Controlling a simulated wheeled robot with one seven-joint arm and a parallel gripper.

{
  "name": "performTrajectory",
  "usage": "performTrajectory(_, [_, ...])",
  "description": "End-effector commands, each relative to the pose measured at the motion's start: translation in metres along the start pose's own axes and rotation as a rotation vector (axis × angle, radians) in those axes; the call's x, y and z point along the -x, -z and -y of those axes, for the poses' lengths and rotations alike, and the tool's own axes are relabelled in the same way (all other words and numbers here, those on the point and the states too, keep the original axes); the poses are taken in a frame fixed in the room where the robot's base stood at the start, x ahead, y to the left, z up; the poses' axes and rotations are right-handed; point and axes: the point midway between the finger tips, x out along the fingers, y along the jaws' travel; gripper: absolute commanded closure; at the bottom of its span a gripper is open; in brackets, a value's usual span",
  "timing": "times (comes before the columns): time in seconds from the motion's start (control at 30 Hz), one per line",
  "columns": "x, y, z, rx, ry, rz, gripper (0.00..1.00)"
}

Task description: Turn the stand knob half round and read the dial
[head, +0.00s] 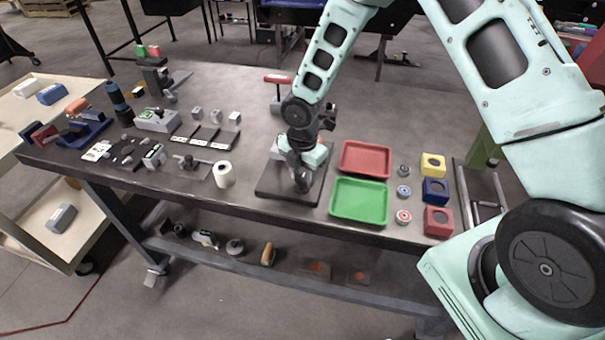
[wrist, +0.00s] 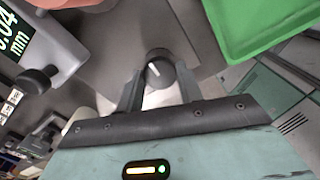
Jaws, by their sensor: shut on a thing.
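The stand knob (wrist: 158,72) is a dark round knob with a white pointer line, tilted to the upper left in the wrist view. My gripper (wrist: 159,88) has one finger on each side of it and is shut on it. The dial (wrist: 18,32) is a digital readout at the upper left of the wrist view. It shows green digits ending in ".04 mm", partly cut off by the frame edge. In the head view, my gripper (head: 300,180) is low over the dark stand base (head: 270,191), and hides the knob.
A red tray (head: 366,159) and a green tray (head: 358,201) lie just right of the stand. Beyond them are yellow, blue and red blocks (head: 435,192). A white roll (head: 223,174) stands to the left, with small tools and parts further left.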

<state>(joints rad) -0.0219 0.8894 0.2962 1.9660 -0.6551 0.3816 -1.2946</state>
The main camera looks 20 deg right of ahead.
Motion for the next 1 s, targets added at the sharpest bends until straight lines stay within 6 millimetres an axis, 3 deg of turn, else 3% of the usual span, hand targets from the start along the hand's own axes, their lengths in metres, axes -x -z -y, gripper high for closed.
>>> performTrajectory(0.27, [-0.0012, 0.0001, -0.0003, -0.165, 0.000, 0.001, 0.86])
performTrajectory(1.0, [-0.0011, 0.0001, -0.0005, -0.863, -0.003, 0.000, 0.86])
